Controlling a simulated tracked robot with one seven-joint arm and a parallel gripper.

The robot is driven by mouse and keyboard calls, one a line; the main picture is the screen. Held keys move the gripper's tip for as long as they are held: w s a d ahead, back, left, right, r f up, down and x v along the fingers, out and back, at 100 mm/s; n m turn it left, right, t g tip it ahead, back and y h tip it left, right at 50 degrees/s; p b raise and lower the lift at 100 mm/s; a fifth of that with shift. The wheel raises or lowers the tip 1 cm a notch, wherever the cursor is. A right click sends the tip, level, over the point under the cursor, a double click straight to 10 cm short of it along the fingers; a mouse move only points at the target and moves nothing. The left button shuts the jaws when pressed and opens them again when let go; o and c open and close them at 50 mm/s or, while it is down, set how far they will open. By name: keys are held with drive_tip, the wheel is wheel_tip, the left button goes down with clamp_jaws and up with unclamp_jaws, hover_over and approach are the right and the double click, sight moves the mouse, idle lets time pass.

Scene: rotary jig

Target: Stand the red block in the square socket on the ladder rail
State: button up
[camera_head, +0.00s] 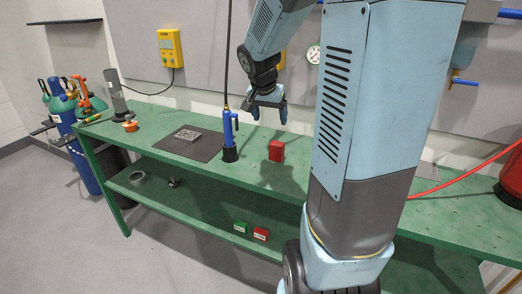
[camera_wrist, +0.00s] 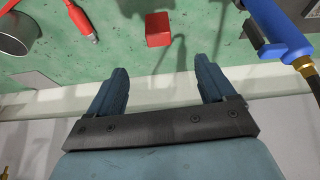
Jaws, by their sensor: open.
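The red block (camera_head: 276,150) stands on the green bench, just right of a blue torch-like tool. It also shows in the wrist view (camera_wrist: 158,29), beyond my fingertips and roughly centred between them. My gripper (camera_head: 269,113) is open and empty, above the bench and apart from the block. In the wrist view its two fingers (camera_wrist: 161,68) are spread with nothing between them. I cannot make out the ladder rail or its square socket in either view; my arm hides part of the bench on the right.
The blue tool (camera_head: 229,135) stands upright close left of the block, and also shows in the wrist view (camera_wrist: 278,30). A dark mat (camera_head: 208,149) bears a grey plate (camera_head: 187,134). Green (camera_head: 240,227) and red (camera_head: 261,234) boxes lie on the lower shelf.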

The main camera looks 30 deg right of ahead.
sight(277, 143)
drive_tip(key=shift+m, duration=0.3)
drive_tip(key=x, duration=1)
drive_tip(key=shift+w+d+f, duration=0.1)
drive_tip(key=shift+w+d, duration=0.2)
drive_tip(key=shift+w, duration=0.05)
drive_tip(key=shift+s+x, duration=0.15)
drive_tip(key=shift+x, duration=1.2)
drive_tip(key=shift+s+x, duration=0.1)
drive_tip(key=shift+x, duration=1.2)
drive_tip(key=shift+d, duration=0.15)
drive_tip(key=c, duration=1.4)
